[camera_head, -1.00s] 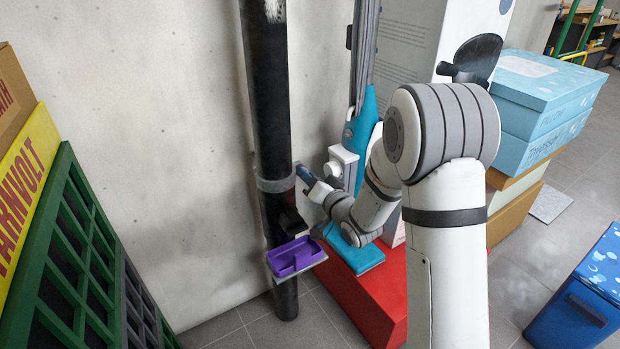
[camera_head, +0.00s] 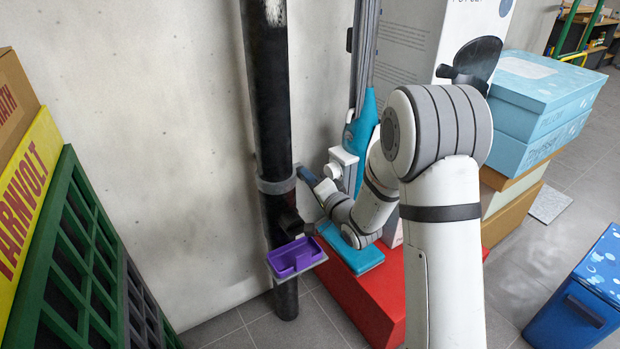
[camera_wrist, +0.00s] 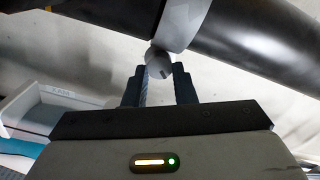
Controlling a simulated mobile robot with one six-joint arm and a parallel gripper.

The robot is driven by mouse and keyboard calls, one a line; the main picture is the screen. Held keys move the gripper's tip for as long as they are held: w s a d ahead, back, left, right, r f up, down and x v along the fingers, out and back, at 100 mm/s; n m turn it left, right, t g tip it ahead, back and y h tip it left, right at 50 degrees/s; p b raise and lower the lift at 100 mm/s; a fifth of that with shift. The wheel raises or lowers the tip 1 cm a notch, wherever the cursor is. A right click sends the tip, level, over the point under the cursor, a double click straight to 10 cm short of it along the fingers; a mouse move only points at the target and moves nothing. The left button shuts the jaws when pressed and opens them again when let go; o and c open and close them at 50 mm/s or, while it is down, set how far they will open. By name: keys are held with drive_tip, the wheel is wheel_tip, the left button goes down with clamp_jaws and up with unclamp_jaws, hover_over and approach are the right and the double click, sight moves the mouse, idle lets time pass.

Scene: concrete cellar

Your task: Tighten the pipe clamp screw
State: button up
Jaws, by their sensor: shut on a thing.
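A black pipe (camera_head: 268,110) stands upright against the wall. A grey clamp band (camera_head: 275,185) goes around it at mid height. In the wrist view the clamp band (camera_wrist: 183,22) wraps the pipe (camera_wrist: 255,35), and a small round grey screw head (camera_wrist: 158,65) with a dark slot sticks out from it. My gripper (camera_wrist: 160,76) has its two dark fingers on either side of the screw head, shut on it. In the head view my gripper (camera_head: 299,174) is at the right side of the clamp; the screw itself is too small or hidden there.
A purple tray (camera_head: 295,257) juts from the pipe below the clamp. A teal upright cleaner (camera_head: 362,125) on a red box (camera_head: 358,300) stands close right. Green crates (camera_head: 75,250) are at left, blue boxes (camera_head: 540,90) at right. The wall (camera_head: 170,130) is bare.

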drive_tip(key=m+p, duration=0.1)
drive_tip(key=m, duration=0.3)
drive_tip(key=m+p, duration=0.1)
drive_tip(key=m, duration=0.3)
drive_tip(key=shift+f+m, duration=0.2)
drive_tip(key=shift+m, duration=0.2)
drive_tip(key=shift+p, duration=0.3)
drive_tip(key=o, duration=0.7)
drive_tip(key=p+v, duration=0.1)
drive_tip(key=v, duration=0.6)
drive_tip(key=shift+s+d, duration=0.25)
drive_tip(key=shift+s, duration=0.1)
